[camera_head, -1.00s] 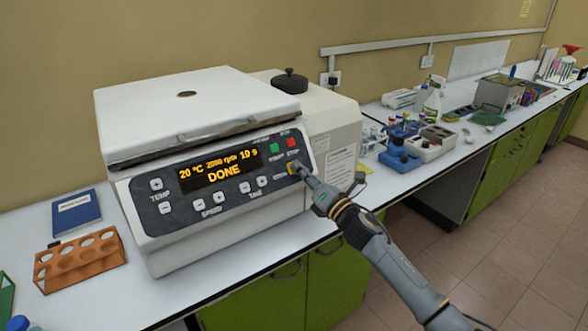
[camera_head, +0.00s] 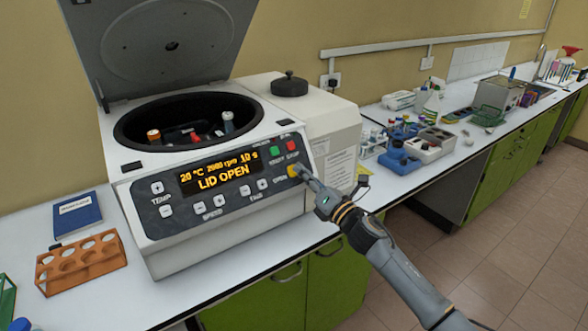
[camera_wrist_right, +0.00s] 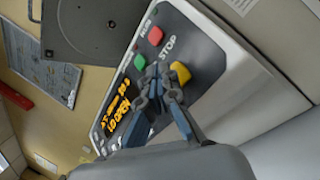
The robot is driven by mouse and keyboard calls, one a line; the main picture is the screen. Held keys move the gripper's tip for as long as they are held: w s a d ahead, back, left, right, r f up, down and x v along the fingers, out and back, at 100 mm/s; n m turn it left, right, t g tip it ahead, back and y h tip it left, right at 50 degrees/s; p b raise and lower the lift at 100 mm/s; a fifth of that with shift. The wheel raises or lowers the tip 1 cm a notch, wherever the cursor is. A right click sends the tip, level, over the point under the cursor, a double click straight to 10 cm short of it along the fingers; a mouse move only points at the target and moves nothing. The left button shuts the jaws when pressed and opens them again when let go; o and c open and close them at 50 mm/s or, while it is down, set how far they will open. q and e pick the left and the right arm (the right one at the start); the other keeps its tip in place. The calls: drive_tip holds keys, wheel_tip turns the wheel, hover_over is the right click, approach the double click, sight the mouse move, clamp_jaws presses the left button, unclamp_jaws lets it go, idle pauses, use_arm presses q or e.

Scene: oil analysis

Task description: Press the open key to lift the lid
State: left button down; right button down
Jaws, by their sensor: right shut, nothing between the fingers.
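The white centrifuge (camera_head: 165,255) stands on the bench with its lid (camera_head: 165,45) raised. Its round chamber (camera_head: 135,130) is open, and tubes show in the rotor inside. The display (camera_head: 220,175) reads "LID OPEN". The yellow open key (camera_head: 293,171) sits at the right end of the panel, below the green start key (camera_head: 275,150) and red stop key (camera_head: 292,146). My right gripper (camera_head: 303,172) is shut and empty, its tips close beside the yellow key. In the wrist view the yellow key (camera_wrist_right: 180,73) is just right of the fingertips (camera_wrist_right: 158,72); contact is unclear.
An orange tube rack (camera_head: 82,264) and a blue book (camera_head: 77,215) lie left of the centrifuge. A white device with a black knob (camera_head: 290,86) stands behind it on the right. Bottles and racks fill the bench farther right.

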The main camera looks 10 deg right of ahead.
drive_tip(key=s+r+p, duration=0.1)
drive_tip(key=s+d+p, duration=0.1)
drive_tip(key=s+r+p, duration=0.1)
drive_tip(key=s, duration=0.1)
drive_tip(key=shift+d+r, duration=0.2)
drive_tip(key=shift+r, duration=0.1)
idle(0.6)
